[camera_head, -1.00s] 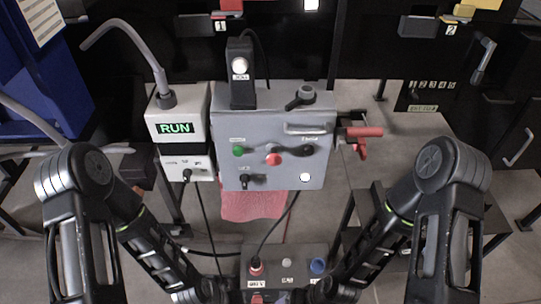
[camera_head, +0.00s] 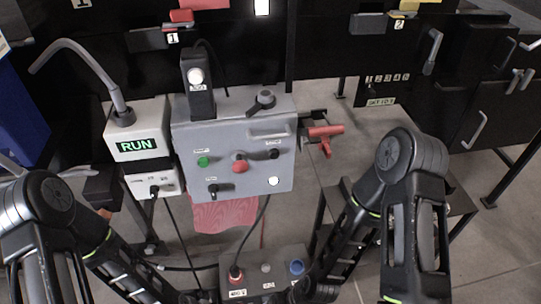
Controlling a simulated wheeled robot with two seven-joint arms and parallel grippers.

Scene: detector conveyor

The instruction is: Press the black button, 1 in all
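The black button (camera_head: 274,154) is a small dark round knob at the upper right of the front of a grey control box (camera_head: 228,137), right of a red button (camera_head: 239,165) and a green button (camera_head: 203,161). A black switch knob (camera_head: 213,190) sits lower left on the same face, and a white lit button (camera_head: 273,181) lower right. My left gripper (camera_head: 196,296) and my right gripper (camera_head: 312,292) are low at the bottom edge, well below the box and apart from the black button. Their fingers are too dark and cut off to tell open from shut.
A white box with a green RUN display (camera_head: 137,145) stands left of the control box. A red clamp handle (camera_head: 325,135) juts out on the right. A lower button box (camera_head: 266,270) with red, white and blue buttons lies between my grippers. A red cloth (camera_head: 226,215) hangs below.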

